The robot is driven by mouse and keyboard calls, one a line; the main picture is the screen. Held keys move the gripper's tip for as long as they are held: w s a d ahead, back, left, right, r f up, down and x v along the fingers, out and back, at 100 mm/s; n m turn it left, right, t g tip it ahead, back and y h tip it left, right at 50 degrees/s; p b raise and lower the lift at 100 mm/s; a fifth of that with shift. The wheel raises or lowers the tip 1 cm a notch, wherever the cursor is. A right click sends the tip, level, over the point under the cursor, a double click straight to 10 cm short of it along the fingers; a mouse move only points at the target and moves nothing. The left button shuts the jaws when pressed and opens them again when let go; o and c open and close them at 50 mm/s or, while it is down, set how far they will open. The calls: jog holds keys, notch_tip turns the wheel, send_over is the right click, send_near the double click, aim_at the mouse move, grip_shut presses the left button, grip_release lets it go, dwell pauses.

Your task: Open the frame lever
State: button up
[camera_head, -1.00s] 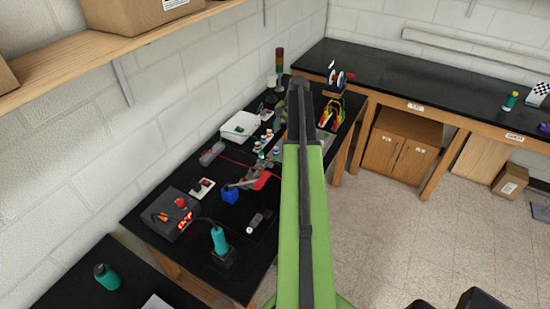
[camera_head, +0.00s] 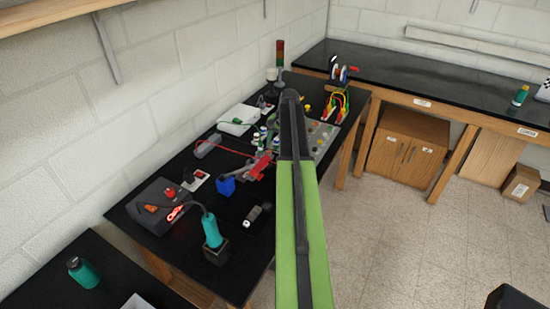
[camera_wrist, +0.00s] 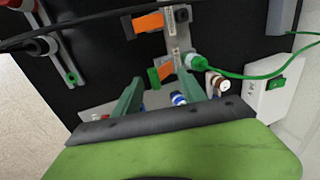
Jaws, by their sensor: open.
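In the wrist view my gripper (camera_wrist: 160,77) has two green fingers spread apart, with nothing held between them. Beyond the fingertips is a grey metal bracket (camera_wrist: 178,38) with an upper orange piece (camera_wrist: 148,22) and a lower orange piece (camera_wrist: 165,72). These look like lever handles, but I cannot tell which is the frame lever. A green block (camera_wrist: 153,77) sits beside the lower orange piece, close to the fingertips. Contact cannot be told. In the head view my arm covers part of the bench equipment, and the lever is not clear there.
A green plug (camera_wrist: 192,61) with a cable is right of the bracket, near a white box (camera_wrist: 266,92) with a green switch.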

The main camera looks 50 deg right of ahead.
jog(key=shift+b+x, duration=0.45)
jog(key=shift+x, duration=0.7)
jog(key=shift+s+r, duration=0.1)
jog(key=shift+c, duration=0.2)
